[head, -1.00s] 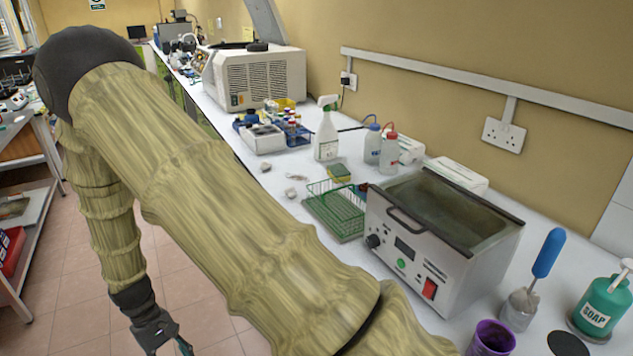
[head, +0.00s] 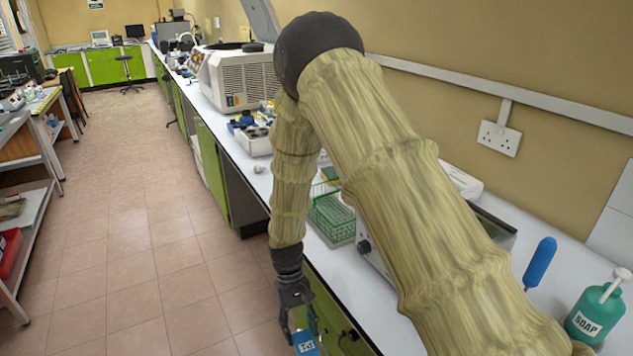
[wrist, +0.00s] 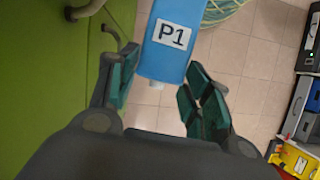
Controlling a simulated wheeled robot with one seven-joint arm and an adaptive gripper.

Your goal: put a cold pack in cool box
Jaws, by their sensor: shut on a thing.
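A blue cold pack (head: 308,345) with a white label reading P1 hangs below my gripper (head: 298,318) at the bottom of the head view, cut off by the frame edge. It also shows in the wrist view (wrist: 172,62), upper middle, between the green-padded fingers. My gripper is shut on the pack. It is low, beside the green cupboard fronts under the bench, over the floor. I cannot make out a cool box in either view.
The white bench (head: 255,175) runs along the right with a green wire rack (head: 332,215), a soap bottle (head: 597,312) and a water bath partly hidden by my arm. A shelf unit with a red item (head: 10,250) stands left. The tiled floor (head: 140,245) between is open.

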